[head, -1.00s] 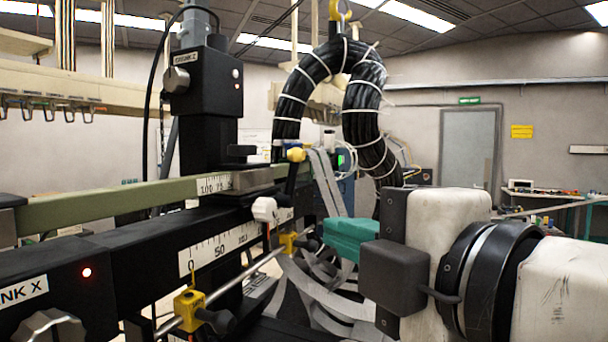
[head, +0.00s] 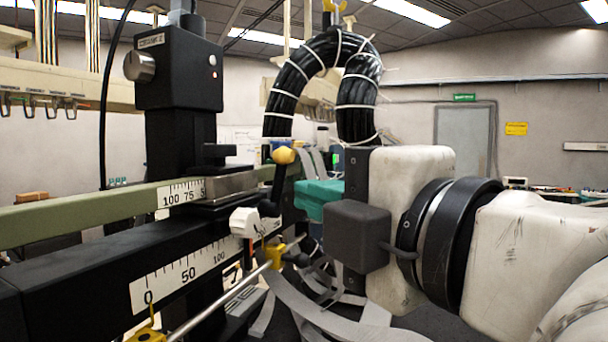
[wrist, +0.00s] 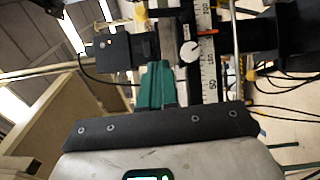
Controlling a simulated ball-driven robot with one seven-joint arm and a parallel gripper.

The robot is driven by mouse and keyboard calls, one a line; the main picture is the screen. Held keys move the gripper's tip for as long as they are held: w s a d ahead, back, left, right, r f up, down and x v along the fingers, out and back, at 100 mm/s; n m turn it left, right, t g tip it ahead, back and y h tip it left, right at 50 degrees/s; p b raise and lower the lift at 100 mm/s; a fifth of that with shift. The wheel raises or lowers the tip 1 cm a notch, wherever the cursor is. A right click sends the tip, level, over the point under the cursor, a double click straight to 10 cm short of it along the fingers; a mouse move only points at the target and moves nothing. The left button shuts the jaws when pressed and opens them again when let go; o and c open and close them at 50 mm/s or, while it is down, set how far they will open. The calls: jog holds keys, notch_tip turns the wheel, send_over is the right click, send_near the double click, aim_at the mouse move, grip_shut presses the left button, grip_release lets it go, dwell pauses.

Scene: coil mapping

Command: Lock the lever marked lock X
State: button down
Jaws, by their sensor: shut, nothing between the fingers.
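A black lever with a yellow knob (head: 284,156) stands on the carriage of the black scaled rail, its arm rising from beside the rail. I cannot read a "lock X" mark on it. A white knob-like block (head: 243,222) sits on the rail just left of and below it; a white round part also shows in the wrist view (wrist: 189,51). My gripper (head: 312,198) has teal fingers and is shut and empty, just right of the lever in the head view. The fingers also show in the wrist view (wrist: 156,70). Contact with the lever cannot be told.
The black rail with a white scale (head: 190,270) runs across the left. A green beam (head: 90,218) lies behind it, with a black column (head: 180,110) above. A steel rod with a yellow clamp (head: 275,256) runs in front. Thick black cables (head: 357,100) loop behind my gripper.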

aim_at(284, 178)
jog(key=p+x, duration=0.1)
jog(key=x, duration=0.2)
jog(key=d+p+x, duration=0.1)
jog(key=x, duration=0.2)
jog(key=w+p+x, duration=0.1)
jog(key=x, duration=0.2)
jog(key=shift+w+r, duration=0.15)
jog(key=shift+w, duration=0.8)
jog(key=shift+w+d, duration=0.15)
jog(key=shift+w, duration=0.05)
